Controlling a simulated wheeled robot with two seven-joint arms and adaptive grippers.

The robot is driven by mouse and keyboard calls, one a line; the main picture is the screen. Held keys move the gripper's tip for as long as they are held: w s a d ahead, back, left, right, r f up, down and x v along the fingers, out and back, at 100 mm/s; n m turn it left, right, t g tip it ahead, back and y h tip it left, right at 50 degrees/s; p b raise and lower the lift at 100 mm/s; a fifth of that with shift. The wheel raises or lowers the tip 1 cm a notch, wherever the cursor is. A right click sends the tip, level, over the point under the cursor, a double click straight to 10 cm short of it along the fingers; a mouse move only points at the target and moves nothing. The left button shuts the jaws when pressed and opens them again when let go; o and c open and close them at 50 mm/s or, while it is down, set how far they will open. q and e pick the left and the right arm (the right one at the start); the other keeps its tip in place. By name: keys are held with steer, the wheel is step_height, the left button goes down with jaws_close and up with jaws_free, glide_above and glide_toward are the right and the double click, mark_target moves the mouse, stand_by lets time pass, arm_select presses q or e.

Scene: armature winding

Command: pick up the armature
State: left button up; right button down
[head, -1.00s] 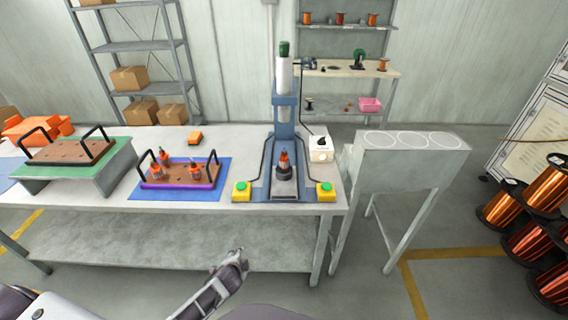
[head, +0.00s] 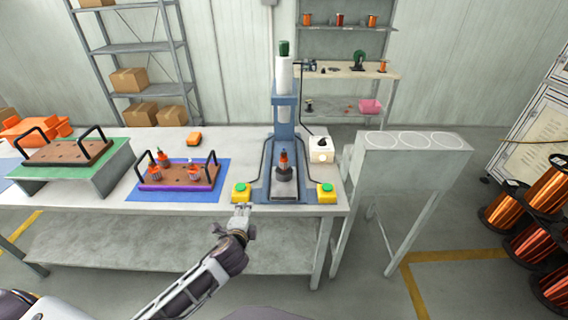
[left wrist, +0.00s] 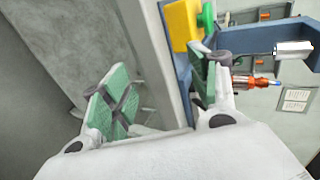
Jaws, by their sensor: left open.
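An armature (head: 284,162) with an orange winding stands upright on the dark fixture of the blue press (head: 284,112). Three more armatures (head: 194,173) stand in the brown-topped tray with purple edge (head: 181,185). My left gripper (head: 241,209) is at the front edge of the table, in front of and left of the press, apart from the armatures. In the left wrist view the gripper (left wrist: 163,88) is open and empty, with green pads. The press armature (left wrist: 258,82) shows sideways beyond the right finger, partly hidden by it. My right gripper is not in view.
Yellow boxes with green buttons (head: 241,193) (head: 326,193) flank the press. A white box (head: 321,150) stands right of it. A green stand (head: 75,171) with another handled tray is at the left. A separate grey stand (head: 415,143) is at the right.

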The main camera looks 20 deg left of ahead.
arm_select(q)
steer(key=w+d+r+m+t+h, duration=0.1)
steer(key=w+r+m+h, duration=0.3)
steer(key=m, duration=0.8)
steer(key=w+d+r+m+t+h, duration=0.2)
steer(key=w+r+m+t+h, duration=0.2)
steer(key=m, duration=0.8)
steer(key=shift+w+d+r+m+h, duration=0.15)
steer(key=shift+w+r+m+h, duration=0.2)
steer(key=shift+w+r, duration=0.25)
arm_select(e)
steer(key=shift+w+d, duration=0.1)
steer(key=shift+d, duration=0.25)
arm_select(q)
steer(key=shift+w, duration=0.1)
